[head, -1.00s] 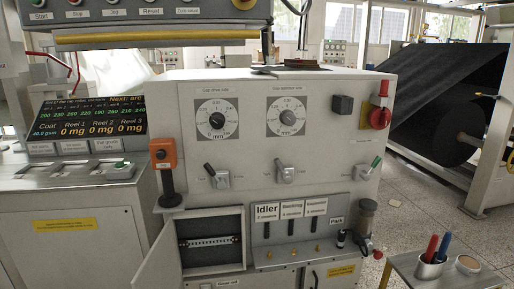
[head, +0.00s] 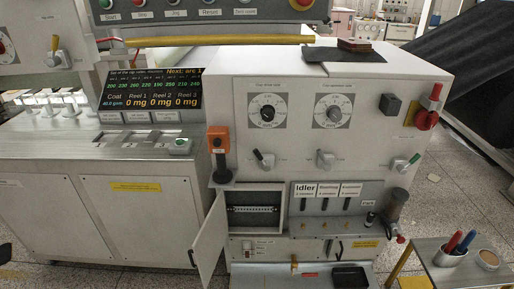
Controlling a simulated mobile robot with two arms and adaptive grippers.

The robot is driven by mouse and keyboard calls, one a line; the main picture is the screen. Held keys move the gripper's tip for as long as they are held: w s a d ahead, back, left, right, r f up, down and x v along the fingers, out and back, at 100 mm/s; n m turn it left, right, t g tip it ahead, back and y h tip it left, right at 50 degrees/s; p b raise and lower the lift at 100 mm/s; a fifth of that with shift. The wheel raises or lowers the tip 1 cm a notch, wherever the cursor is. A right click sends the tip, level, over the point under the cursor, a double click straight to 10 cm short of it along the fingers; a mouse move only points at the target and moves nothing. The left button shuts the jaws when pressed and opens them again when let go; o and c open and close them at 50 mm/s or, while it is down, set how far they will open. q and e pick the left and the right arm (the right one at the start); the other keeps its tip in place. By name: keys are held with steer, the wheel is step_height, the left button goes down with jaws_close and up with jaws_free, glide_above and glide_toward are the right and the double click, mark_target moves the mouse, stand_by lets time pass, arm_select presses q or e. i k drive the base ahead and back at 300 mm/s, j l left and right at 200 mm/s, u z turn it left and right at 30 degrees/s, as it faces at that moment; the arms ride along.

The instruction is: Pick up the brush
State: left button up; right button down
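A small brown block-like item (head: 355,45) lies on a dark flat sheet (head: 343,54) on top of the grey machine cabinet (head: 400,63). It may be the brush, but it is too small to tell for sure. No other brush can be made out. Neither of my grippers is in view.
The cabinet front has two dials, levers, an orange-topped handle (head: 218,140) and an open door (head: 208,238). Speckled floor shows at right.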

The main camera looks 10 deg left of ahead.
mark_target(457, 236)
steer(key=j+z, duration=0.2)
steer(key=j, duration=0.65)
steer(key=j+z, duration=0.25)
steer(key=j, duration=0.65)
steer(key=j+z, duration=0.2)
steer(key=j, duration=0.65)
steer(key=i+l+z, duration=0.35)
steer(key=l, duration=0.25)
steer(key=i+l+z, duration=0.3)
steer(key=l, duration=0.2)
steer(key=i+l+z, duration=0.35)
steer(key=i+u, duration=0.15)
steer(key=u, duration=1.3)
steer(key=z, duration=0.25)
